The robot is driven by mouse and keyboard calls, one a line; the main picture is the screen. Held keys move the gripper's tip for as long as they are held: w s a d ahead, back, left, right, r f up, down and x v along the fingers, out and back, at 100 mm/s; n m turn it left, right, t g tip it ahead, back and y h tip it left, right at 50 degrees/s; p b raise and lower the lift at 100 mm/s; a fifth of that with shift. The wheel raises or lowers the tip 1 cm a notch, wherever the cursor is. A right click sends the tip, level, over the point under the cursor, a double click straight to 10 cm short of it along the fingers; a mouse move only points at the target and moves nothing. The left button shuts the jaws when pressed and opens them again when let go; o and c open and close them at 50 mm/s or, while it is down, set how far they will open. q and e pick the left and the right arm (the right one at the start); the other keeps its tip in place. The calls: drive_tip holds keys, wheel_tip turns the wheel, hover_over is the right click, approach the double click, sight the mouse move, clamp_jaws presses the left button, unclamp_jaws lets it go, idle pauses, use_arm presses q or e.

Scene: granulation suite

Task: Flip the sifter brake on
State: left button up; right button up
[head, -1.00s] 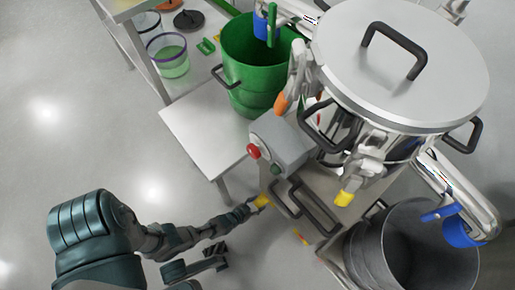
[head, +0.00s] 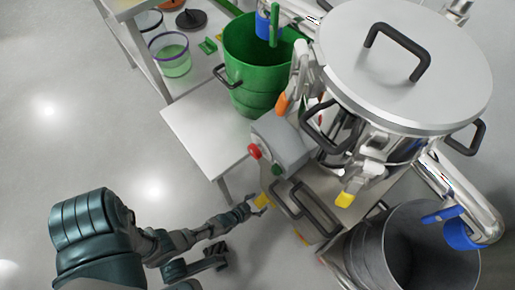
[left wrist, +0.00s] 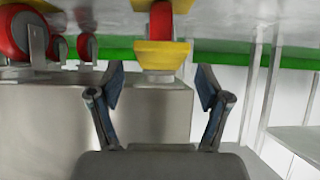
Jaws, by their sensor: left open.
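A yellow pedal (head: 262,200) shows low at the near side of the sifter (head: 400,60), by its black handles. In the left wrist view a yellow pedal with a red part (left wrist: 162,53) sits at the top middle, just beyond and between the fingertips. My left gripper (head: 252,208) is at the yellow pedal in the head view. Its two fingers stand apart in the left wrist view (left wrist: 160,82), with nothing held between them; contact with the pedal cannot be told. My right gripper is not in view.
A grey control box with a red button (head: 254,151) sits above the pedal. A steel side table (head: 200,125) and a green bin (head: 255,85) are behind. A grey bin (head: 370,260) stands at lower right. Red wheels (left wrist: 25,35) show in the wrist view. Floor at left is clear.

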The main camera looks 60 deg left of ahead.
sight(257, 204)
use_arm(q)
wheel_tip(257, 204, up, 8)
drive_tip(key=shift+f, duration=0.15)
idle(0.5)
